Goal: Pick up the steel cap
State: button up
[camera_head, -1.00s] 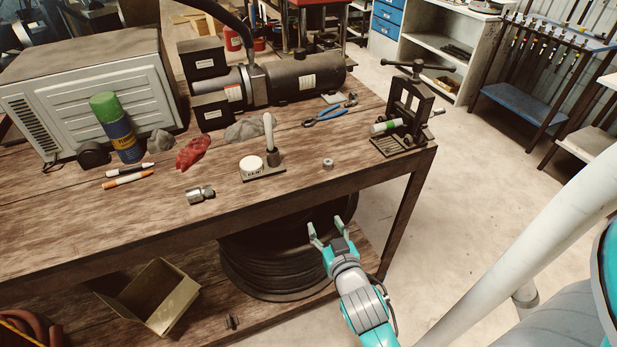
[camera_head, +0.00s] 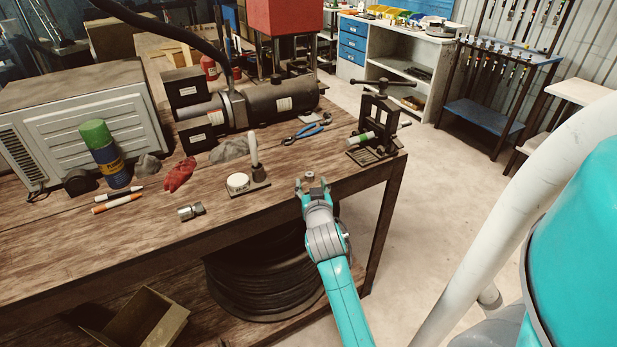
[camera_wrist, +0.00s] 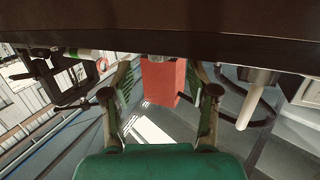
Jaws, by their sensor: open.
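A small round steel piece, which looks like the steel cap (camera_head: 310,175), sits near the front edge of the bench. My gripper (camera_head: 311,183) is open at that edge, with its fingers just in front of the cap and to either side of it. In the wrist view, a sliver of the cap (camera_wrist: 159,57) shows between the open fingers of my gripper (camera_wrist: 161,82). The dark bench edge hides the rest of it. I cannot tell whether the fingers touch the cap.
The wooden bench (camera_head: 150,240) runs across the view. A small stand (camera_head: 248,190) with an upright post is left of my gripper, and a metal fitting (camera_head: 191,211) lies farther left. A black screw press (camera_head: 378,125) stands to the right.

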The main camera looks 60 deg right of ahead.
aim_at(310, 177)
jog(key=shift+x, duration=2.8)
jog(key=shift+r, duration=0.1)
grip_shut()
